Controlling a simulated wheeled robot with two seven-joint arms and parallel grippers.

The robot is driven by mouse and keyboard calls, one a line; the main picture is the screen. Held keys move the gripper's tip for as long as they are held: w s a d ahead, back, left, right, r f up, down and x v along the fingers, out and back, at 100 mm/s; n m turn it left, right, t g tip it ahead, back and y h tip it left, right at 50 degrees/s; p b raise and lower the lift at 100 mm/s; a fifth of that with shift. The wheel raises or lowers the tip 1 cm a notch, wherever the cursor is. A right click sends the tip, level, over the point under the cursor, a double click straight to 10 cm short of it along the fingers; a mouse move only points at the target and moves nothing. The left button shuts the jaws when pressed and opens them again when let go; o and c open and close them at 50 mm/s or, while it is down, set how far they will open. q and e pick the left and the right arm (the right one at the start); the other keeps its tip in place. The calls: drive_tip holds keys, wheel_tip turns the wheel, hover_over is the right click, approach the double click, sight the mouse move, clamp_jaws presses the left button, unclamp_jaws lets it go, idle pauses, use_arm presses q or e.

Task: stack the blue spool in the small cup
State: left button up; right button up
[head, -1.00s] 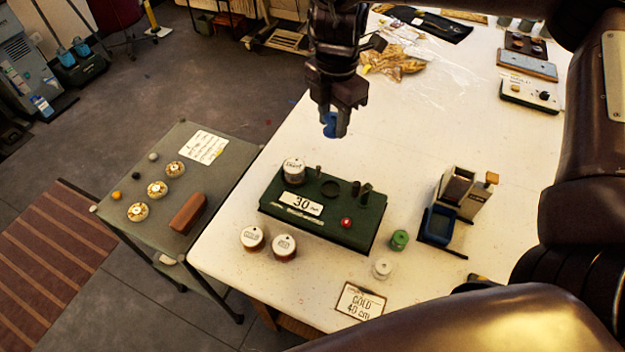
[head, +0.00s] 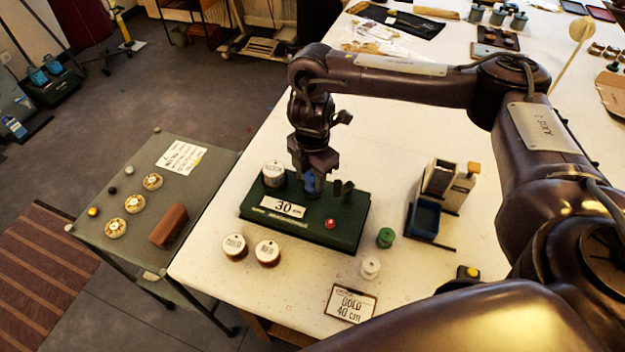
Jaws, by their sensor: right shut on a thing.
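My right gripper (head: 312,172) is over the middle of the green box, pointing down. It is shut on the blue spool (head: 310,183), of which only a small part shows between and below the fingers. The small cup, a dark round holder on top of the green box (head: 345,230), is hidden behind the gripper and spool. The spool appears at or just above the cup's place; I cannot tell whether it is inside. My left gripper is not in view.
Dark posts (head: 348,188) stand close right of the gripper, and a white-lidded jar (head: 273,173) stands left. A red button (head: 330,224) is in front. A green spool (head: 385,237), a white spool (head: 370,267) and a blue-trayed device (head: 424,217) stand right of the box.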

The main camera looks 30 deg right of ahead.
sight(312, 175)
drive_tip(key=shift+f, duration=0.7)
drive_tip(key=shift+f, duration=0.3)
drive_tip(key=o, duration=0.9)
drive_tip(key=shift+o, duration=0.2)
drive_tip(key=shift+r, duration=0.25)
wheel_tip(312, 175, up, 11)
drive_tip(key=shift+f+p, duration=0.2)
drive_tip(key=shift+p, duration=0.5)
drive_tip(key=shift+r, duration=0.8)
